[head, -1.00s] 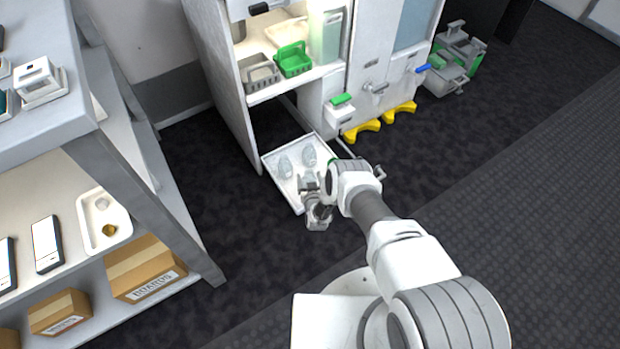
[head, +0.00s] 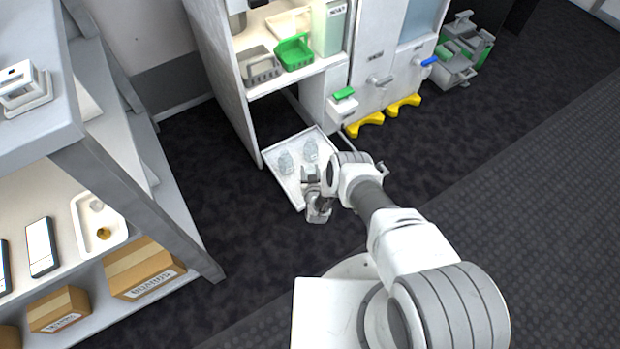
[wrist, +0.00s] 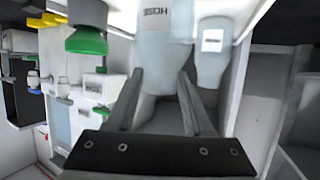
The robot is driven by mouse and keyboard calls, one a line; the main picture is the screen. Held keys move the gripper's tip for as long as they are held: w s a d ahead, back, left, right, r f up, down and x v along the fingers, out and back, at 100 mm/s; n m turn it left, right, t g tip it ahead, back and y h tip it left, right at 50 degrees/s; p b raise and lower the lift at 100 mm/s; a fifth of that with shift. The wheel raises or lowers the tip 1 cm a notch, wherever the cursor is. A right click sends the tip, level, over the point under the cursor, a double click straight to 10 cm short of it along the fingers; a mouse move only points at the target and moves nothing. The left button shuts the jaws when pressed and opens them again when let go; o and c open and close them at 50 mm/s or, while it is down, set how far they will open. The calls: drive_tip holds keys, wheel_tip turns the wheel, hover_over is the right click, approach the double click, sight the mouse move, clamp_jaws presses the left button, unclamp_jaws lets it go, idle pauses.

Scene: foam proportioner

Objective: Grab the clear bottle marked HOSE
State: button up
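The clear bottle marked HOSE (wrist: 165,45) fills the upper middle of the wrist view, its label turned over. In the head view I take it to be the right-hand bottle (head: 311,149) in the pull-out tray (head: 272,152). My gripper (wrist: 161,74) is open, its two fingers spread on either side of the bottle's narrowing near end. Touch cannot be told. In the head view my gripper (head: 311,170) is over the tray, just in front of this bottle. A second clear bottle (wrist: 212,50) with an unreadable label stands beside it, also seen in the head view (head: 286,162).
The white cabinet (head: 385,60) with a green handle (head: 344,93) and yellow feet (head: 403,105) stands right of the tray. Green (head: 294,52) and grey (head: 260,65) baskets sit on the shelf above. A shelving unit (head: 110,150) is at left. Dark floor between is clear.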

clamp_jaws()
idle(0.3)
